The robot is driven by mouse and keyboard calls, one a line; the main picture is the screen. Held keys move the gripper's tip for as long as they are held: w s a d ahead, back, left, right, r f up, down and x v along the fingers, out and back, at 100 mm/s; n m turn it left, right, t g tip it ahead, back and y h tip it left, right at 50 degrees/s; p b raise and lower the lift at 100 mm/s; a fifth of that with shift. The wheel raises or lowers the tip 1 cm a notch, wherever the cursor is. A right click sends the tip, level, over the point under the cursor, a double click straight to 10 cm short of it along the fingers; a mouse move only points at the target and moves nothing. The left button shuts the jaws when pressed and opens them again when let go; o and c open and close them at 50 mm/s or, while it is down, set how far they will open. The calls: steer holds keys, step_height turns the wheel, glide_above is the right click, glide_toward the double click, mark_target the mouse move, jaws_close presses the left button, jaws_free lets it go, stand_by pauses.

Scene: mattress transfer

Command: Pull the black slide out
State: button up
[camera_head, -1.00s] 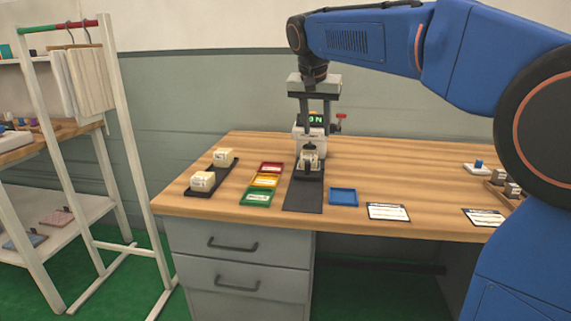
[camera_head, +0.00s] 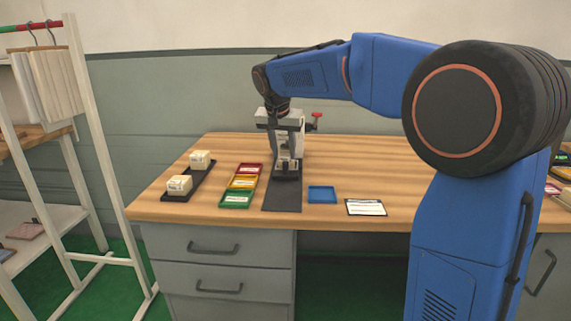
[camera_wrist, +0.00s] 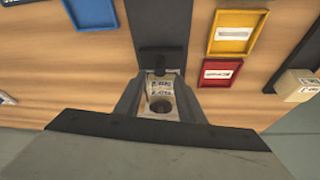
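A small grey-white device (camera_head: 297,136) stands on the desk, with my gripper in front of it and hiding much of it. The black slide (camera_head: 286,175) sticks out low at its front, above a dark mat. In the wrist view the black slide's end (camera_wrist: 160,61) shows beyond a pale, printed block with a round dark hole. My gripper (camera_head: 286,160) points straight down over this spot. In the wrist view its two grey fingers (camera_wrist: 160,85) stand apart, one on each side of the block and slide. I cannot tell whether they touch the slide.
Red (camera_head: 249,169), yellow (camera_head: 243,182) and green (camera_head: 236,200) trays lie left of the dark mat (camera_head: 282,197). A black tray with pale blocks (camera_head: 180,185) stands farther left. A blue tray (camera_head: 322,195) and white card (camera_head: 366,207) lie right. A red-topped part (camera_head: 317,120) rises beside the device.

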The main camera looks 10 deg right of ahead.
mark_target(286, 162)
steer(key=shift+x, duration=2.95)
